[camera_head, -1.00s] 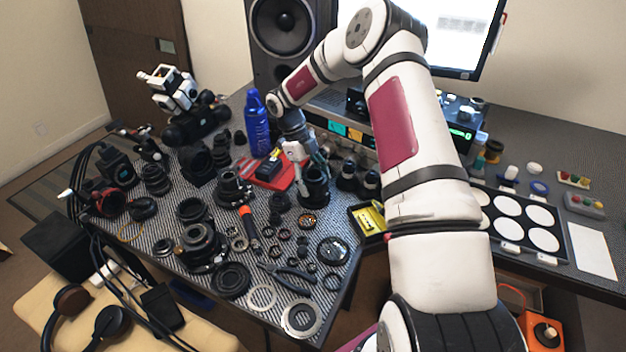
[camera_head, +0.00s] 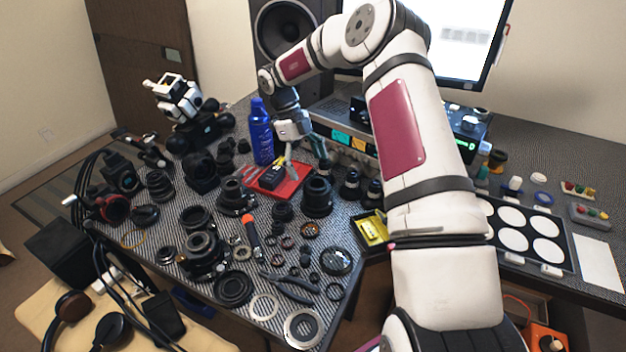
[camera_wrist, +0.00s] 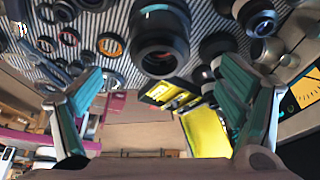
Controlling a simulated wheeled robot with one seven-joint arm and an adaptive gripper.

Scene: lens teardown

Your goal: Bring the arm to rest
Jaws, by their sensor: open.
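My gripper (camera_head: 305,155) is above the back middle of the striped table, over the area between the red tray (camera_head: 283,190) and the instrument box. In the wrist view its two teal-padded fingers (camera_wrist: 165,100) are spread wide with nothing between them. A black lens barrel (camera_head: 317,196) stands on the table in front of the gripper; a black lens also shows in the wrist view (camera_wrist: 160,40), apart from the fingers. My arm is raised and bent, reaching across the right of the head view.
A blue bottle (camera_head: 261,135) stands close left of the gripper. A monitor (camera_head: 455,40) and speaker (camera_head: 287,35) are behind. A yellow item (camera_head: 373,229) lies in a black tray. Several lens parts and rings crowd the table. Free space is above them.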

